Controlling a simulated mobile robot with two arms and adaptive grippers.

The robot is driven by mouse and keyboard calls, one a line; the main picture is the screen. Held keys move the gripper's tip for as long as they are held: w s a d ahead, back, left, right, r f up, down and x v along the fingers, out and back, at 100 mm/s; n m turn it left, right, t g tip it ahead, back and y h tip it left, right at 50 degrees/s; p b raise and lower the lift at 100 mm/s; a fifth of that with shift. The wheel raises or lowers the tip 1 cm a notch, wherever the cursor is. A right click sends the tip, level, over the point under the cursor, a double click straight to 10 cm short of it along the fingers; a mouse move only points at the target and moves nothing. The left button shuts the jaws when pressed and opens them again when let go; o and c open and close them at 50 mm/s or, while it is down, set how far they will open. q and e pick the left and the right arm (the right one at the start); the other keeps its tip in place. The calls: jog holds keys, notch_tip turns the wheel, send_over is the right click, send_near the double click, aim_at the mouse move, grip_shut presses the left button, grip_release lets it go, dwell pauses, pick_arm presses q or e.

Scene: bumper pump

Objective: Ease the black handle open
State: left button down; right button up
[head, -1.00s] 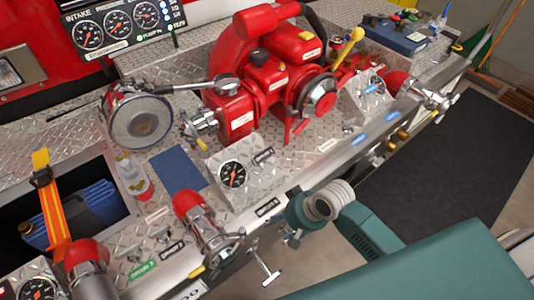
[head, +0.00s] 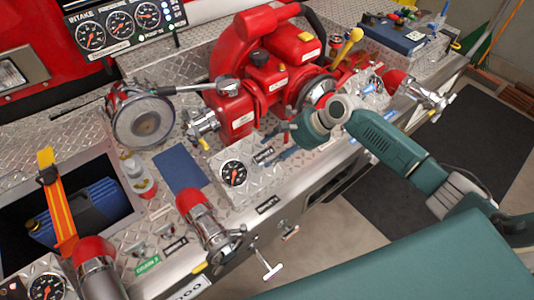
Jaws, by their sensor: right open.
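A red pump (head: 232,117) stands on the diamond-plate deck. I cannot tell which part is the black handle. My right gripper (head: 280,140) is open, its fingers pointing left, in front of the pump and right of the deck gauge (head: 234,173). It looks empty; its wrist hides part of the deck edge. My left gripper is not in view.
A red-capped outlet (head: 197,207) stands at the front edge. A yellow-knobbed lever (head: 347,45) rises right of the pump. A dark mat (head: 470,130) lies on the floor at right.

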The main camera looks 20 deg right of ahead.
aim_at(268, 155)
jog(key=shift+x, duration=2)
